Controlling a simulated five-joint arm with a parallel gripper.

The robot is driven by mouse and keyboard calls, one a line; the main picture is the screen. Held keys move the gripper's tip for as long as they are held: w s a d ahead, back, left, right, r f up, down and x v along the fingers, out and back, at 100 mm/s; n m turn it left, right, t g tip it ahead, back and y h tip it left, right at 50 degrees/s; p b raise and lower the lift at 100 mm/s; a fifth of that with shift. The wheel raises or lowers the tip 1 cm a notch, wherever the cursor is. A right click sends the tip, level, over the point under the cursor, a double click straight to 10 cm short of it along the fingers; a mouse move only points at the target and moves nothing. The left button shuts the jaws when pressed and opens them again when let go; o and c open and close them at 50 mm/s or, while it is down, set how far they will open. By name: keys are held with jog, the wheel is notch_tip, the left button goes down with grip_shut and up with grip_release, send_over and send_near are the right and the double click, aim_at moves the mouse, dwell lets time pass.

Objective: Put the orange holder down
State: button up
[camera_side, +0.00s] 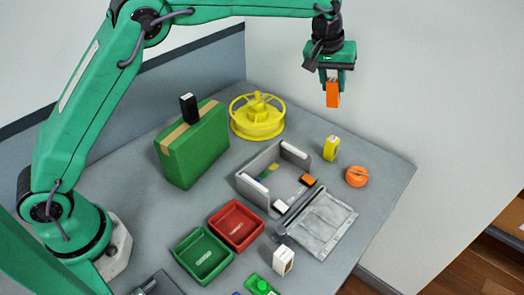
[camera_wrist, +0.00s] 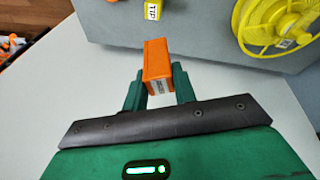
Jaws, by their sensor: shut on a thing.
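The orange holder (camera_side: 332,94) is a small upright block held between the fingers of my gripper (camera_side: 337,78). It hangs in the air above the back right part of the table, clear of the surface. In the wrist view the orange holder (camera_wrist: 157,62) sits between the two green fingers of my gripper (camera_wrist: 159,90), with a pale label on its near face. The grey table (camera_side: 370,215) lies below it.
A yellow block (camera_side: 331,148) and a round orange thing (camera_side: 356,176) stand at the right. A yellow spool (camera_side: 257,118), green box (camera_side: 192,150), grey open frame (camera_side: 262,195), red tray (camera_side: 236,246) and green tray (camera_side: 183,246) take up the rest. The far right edge has free room.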

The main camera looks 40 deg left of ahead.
jog(key=s+a+y, duration=0.1)
jog(key=s+a, duration=0.3)
jog(key=a, duration=1)
jog(key=s+a+y, duration=0.1)
jog(key=s+a, duration=0.2)
jog(key=a, duration=1.1)
jog(key=shift+w+a+f, duration=0.4)
jog(key=shift+a+f, duration=1.35)
jog(key=shift+f, duration=0.95)
jog(key=shift+w+a+f, duration=0.4)
jog(key=shift+a+f, duration=1.4)
jog(key=shift+f, duration=0.95)
jog(key=shift+w+a+f, duration=0.4)
jog(key=shift+a+f, duration=1.35)
jog(key=shift+f, duration=0.95)
jog(key=shift+f, duration=0.15)
jog(key=o, duration=1)
jog(key=shift+o, duration=0.2)
